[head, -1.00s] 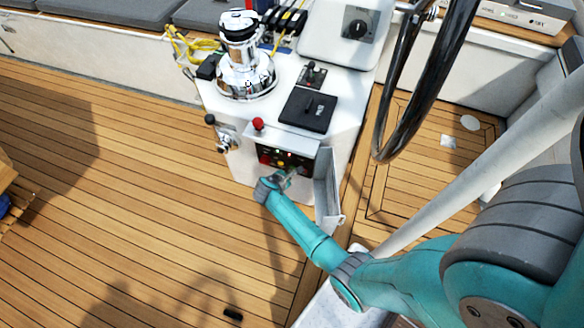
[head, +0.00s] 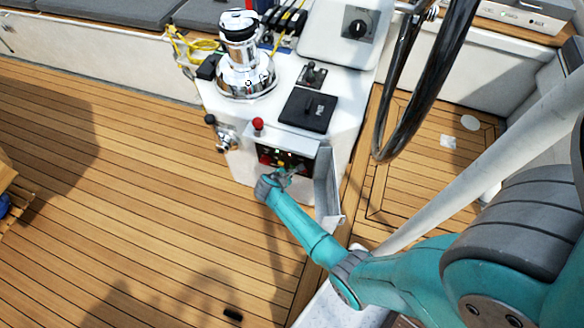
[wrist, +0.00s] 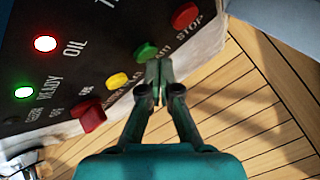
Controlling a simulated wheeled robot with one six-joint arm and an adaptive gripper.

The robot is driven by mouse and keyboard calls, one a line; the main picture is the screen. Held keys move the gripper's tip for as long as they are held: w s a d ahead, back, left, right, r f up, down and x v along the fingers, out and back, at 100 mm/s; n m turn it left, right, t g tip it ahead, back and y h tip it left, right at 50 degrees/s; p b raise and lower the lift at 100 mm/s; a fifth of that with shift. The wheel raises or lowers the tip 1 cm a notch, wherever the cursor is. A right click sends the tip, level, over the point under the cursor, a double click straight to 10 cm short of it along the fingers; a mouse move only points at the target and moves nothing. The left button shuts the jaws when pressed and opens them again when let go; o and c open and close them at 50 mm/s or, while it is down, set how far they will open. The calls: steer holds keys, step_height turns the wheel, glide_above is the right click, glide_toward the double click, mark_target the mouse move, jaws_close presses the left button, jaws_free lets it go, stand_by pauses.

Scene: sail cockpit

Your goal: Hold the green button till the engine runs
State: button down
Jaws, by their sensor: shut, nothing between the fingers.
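The green button (wrist: 146,51) sits on the dark engine panel (wrist: 70,65) between a yellow button (wrist: 117,82) and a red STOP button (wrist: 186,16). My gripper (wrist: 158,72) is shut and empty, its fingertips right at the green button's lower right edge in the wrist view. I cannot tell whether they touch or press it. A red lamp marked OIL (wrist: 45,43) and a green READY lamp (wrist: 23,92) are lit. In the head view my gripper (head: 288,174) is at the panel (head: 287,158) and hides part of it.
A red square switch (wrist: 89,116) protrudes beside the yellow button. The open panel cover (head: 327,187) stands just right of my gripper. A red-knobbed lever (head: 258,125) rises above the panel, and the steering wheel (head: 425,85) is at the right. The teak floor (head: 130,170) at left is mostly clear.

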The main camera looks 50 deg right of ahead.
steer(key=shift+w+d, duration=0.15)
steer(key=shift+d, duration=0.25)
stand_by(0.4)
steer(key=shift+a, duration=0.15)
stand_by(0.6)
steer(key=shift+s+a, duration=0.3)
steer(key=shift+a, duration=0.4)
steer(key=a, duration=0.1)
steer(key=s+a, duration=0.1)
steer(key=a, duration=0.2)
steer(key=shift+s+a, duration=0.35)
stand_by(0.6)
